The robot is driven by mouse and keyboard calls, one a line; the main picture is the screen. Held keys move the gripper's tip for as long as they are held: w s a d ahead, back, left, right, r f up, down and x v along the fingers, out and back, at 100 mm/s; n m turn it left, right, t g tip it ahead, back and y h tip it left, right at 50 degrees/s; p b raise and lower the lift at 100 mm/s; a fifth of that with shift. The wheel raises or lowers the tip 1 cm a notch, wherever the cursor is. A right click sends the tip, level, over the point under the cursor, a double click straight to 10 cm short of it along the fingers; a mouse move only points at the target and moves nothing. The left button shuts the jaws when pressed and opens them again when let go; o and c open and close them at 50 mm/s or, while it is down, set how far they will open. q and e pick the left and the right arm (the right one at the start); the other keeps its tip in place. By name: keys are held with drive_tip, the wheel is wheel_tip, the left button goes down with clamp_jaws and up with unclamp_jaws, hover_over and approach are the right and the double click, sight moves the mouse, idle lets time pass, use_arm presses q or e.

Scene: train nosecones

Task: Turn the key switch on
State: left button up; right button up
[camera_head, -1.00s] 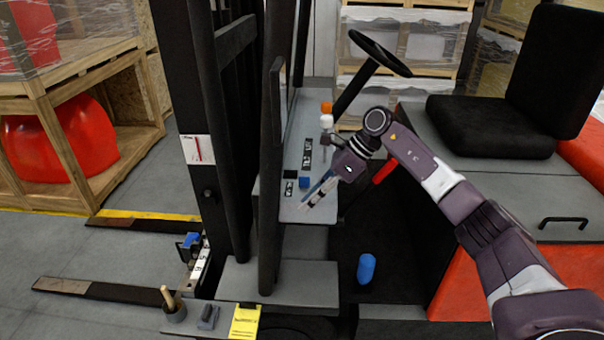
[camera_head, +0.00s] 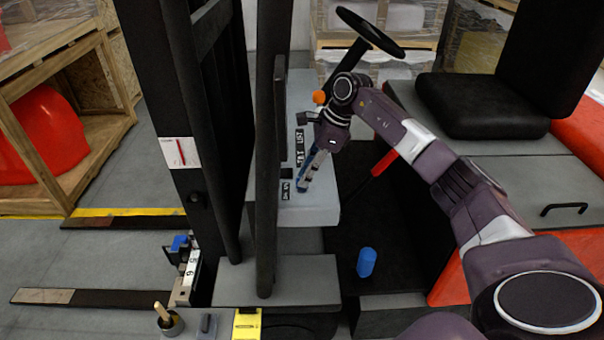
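The key switch cannot be clearly made out. The grey control panel (camera_head: 311,207) of the forklift shows in the middle of the head view, with black label plates (camera_head: 299,148) along its left part. My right gripper (camera_head: 307,176) reaches down over the panel from the right, with its fingertips beside the lower label (camera_head: 285,190). Some blue shows at the fingertips, but I cannot tell whether it is a part on the panel or whether the fingers touch it. The fingers' gap is not clear at this angle. My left gripper is not in view.
A black steering wheel (camera_head: 369,31) and an orange knob (camera_head: 319,97) are beyond my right wrist. A dark upright post (camera_head: 268,190) stands close to the panel's left. A blue cylinder (camera_head: 366,262) stands on the floor plate. The black seat (camera_head: 482,113) is at right.

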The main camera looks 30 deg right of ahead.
drive_tip(key=shift+w+x, duration=0.25)
drive_tip(key=shift+x, duration=0.8)
drive_tip(key=shift+c, duration=0.5)
drive_tip(key=shift+f, duration=0.1)
drive_tip(key=c, duration=0.5)
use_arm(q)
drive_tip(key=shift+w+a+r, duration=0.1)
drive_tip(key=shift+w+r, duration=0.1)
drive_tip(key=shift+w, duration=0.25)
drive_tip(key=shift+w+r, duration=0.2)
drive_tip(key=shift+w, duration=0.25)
